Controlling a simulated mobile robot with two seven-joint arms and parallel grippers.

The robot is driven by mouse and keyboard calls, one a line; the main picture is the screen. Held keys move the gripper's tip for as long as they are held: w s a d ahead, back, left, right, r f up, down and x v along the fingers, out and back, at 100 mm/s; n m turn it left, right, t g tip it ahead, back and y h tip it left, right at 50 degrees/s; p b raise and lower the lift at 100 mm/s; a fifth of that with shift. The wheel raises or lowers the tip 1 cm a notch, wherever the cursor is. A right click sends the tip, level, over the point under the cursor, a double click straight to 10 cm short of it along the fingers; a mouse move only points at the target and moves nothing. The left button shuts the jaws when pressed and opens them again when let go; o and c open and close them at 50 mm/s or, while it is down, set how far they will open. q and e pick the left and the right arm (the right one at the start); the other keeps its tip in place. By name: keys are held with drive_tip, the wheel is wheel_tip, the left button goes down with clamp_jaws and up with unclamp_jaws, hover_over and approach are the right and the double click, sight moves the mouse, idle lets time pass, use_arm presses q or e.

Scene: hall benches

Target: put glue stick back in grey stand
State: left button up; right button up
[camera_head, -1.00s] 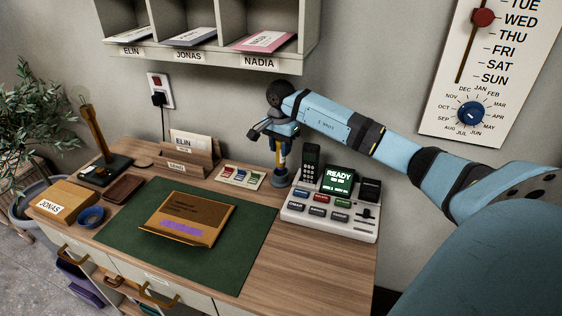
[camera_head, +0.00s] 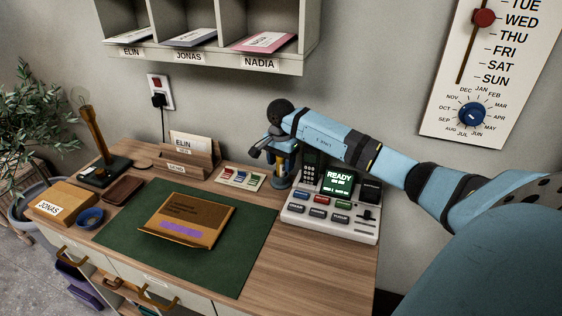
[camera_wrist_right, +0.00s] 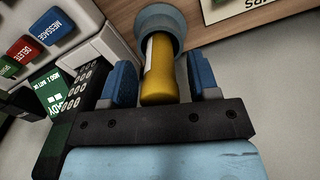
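The yellow glue stick (camera_wrist_right: 160,72) stands with its far end inside the mouth of the round grey-blue stand (camera_wrist_right: 159,17) in the right wrist view. How deep it sits is hidden. My right gripper (camera_wrist_right: 163,80) has its two blue fingers on either side of the stick, with a narrow gap showing on each side. In the head view the right gripper (camera_head: 275,152) is low over the stand (camera_head: 280,182), at the back of the desk, and hides most of the stick. My left gripper is not in view.
The button console (camera_head: 330,212) with a black handset (camera_head: 311,163) stands close right of the stand. A label card with coloured strips (camera_head: 240,177) lies just left. A brown package (camera_head: 187,212) rests on the green mat (camera_head: 240,255). Mail shelves (camera_head: 200,58) hang above.

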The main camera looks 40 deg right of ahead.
drive_tip(key=shift+r, duration=0.3)
wheel_tip(320, 180, up, 12)
drive_tip(key=p, duration=0.1)
drive_tip(key=shift+f, duration=0.1)
idle(0.6)
